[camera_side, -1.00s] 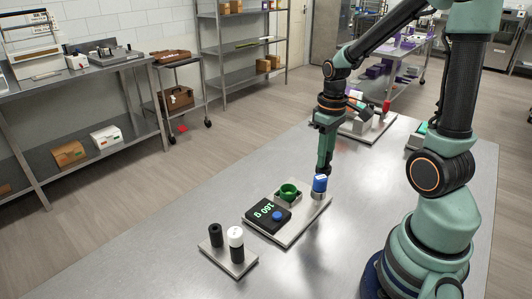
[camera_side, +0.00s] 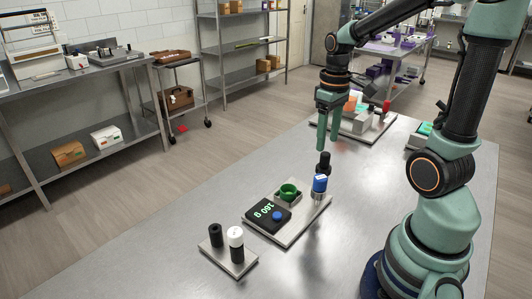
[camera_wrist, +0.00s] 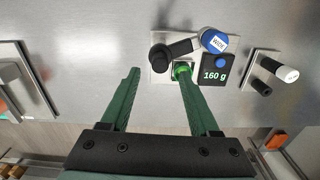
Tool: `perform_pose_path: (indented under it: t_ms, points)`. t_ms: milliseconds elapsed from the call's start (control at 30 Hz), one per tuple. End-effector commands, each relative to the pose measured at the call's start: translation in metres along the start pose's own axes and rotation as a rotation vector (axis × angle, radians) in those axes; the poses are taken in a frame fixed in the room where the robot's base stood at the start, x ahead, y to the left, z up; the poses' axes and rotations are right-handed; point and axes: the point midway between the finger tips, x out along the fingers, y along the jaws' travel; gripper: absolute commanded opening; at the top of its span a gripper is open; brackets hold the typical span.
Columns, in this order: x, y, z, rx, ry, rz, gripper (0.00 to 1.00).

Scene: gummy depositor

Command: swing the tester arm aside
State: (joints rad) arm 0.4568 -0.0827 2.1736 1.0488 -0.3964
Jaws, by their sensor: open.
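The tester arm (camera_wrist: 182,48) is a dark bar with a round black grip at its left end. In the wrist view it reaches beside the blue-capped post (camera_wrist: 215,40), near the green cup. In the side view its black upright grip (camera_side: 324,160) stands just behind the blue cap (camera_side: 320,183). My gripper (camera_side: 328,149) is open and empty, its fingers pointing down above the grip. In the wrist view my gripper (camera_wrist: 158,73) has its fingers spread, with the right fingertip overlapping the green cup (camera_wrist: 183,69). Whether a finger touches anything cannot be told.
The scale display (camera_side: 266,210) reads 160 g, on a plate with the green cup (camera_side: 288,191). A small plate (camera_side: 229,262) carries a black and a white cylinder at the front. Another loaded plate (camera_side: 372,134) stands behind. The table's left side is clear.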

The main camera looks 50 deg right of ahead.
Motion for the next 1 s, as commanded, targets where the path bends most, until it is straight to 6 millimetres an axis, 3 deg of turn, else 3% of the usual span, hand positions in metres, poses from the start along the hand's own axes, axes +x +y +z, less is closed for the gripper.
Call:
perform_pose_path:
  t_ms: [200,400,833,1000]
  points:
    - [-0.043,0.000,-0.001,0.000,0.005,0.002,0.62]
    - [-0.064,0.000,-0.001,0.000,0.002,0.001,0.62]
    - [-0.068,-0.001,0.000,-0.002,0.004,0.002,0.62]
    - [-0.071,-0.028,-0.002,-0.019,0.082,0.027,0.62]
